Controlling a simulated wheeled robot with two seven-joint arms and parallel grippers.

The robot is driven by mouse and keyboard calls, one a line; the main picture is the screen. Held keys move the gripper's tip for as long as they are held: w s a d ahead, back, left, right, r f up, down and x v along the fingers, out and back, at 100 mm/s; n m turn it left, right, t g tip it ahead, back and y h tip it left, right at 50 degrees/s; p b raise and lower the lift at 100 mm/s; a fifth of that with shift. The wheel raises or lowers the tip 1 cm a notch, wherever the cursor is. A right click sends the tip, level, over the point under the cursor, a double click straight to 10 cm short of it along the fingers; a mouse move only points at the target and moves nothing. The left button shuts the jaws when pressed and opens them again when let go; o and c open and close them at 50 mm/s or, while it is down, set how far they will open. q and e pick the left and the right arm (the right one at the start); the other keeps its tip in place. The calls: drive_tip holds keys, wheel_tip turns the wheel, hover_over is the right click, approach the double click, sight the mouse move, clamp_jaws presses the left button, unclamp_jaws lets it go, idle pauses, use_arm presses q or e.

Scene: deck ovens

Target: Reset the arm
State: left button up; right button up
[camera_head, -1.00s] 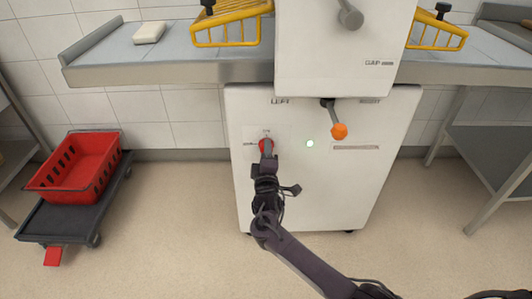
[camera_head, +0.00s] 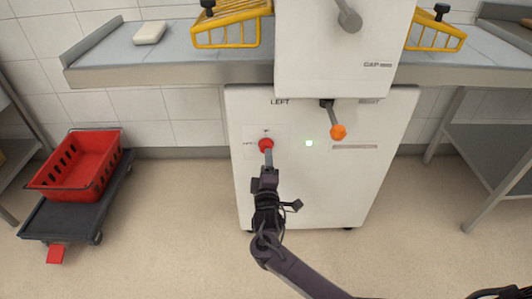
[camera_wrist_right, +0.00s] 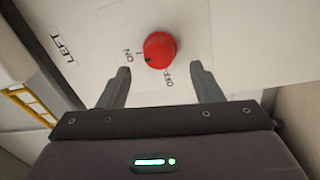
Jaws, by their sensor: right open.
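My right gripper (camera_head: 267,160) is in front of the white machine (camera_head: 330,190), just below a red knob (camera_head: 266,144) on its front panel. In the right wrist view, the two fingers of my right gripper (camera_wrist_right: 163,88) stand wide apart and empty. The red knob (camera_wrist_right: 160,50) shows beyond and between the fingertips, apart from them, with "ON" and "OFF" marks beside it. My left gripper is not in view.
An orange-tipped lever (camera_head: 338,131) sticks out right of the light. A steel counter (camera_head: 170,68) with yellow guards (camera_head: 227,34) runs behind. A red crate (camera_head: 75,165) sits on a dark cart (camera_head: 60,222) at the left. The floor in front is clear.

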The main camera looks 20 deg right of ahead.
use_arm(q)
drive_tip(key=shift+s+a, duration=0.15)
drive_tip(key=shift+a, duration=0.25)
use_arm(e)
drive_tip(key=v, duration=0.2)
drive_tip(key=shift+s+f, duration=0.1)
drive_tip(key=shift+s, duration=0.15)
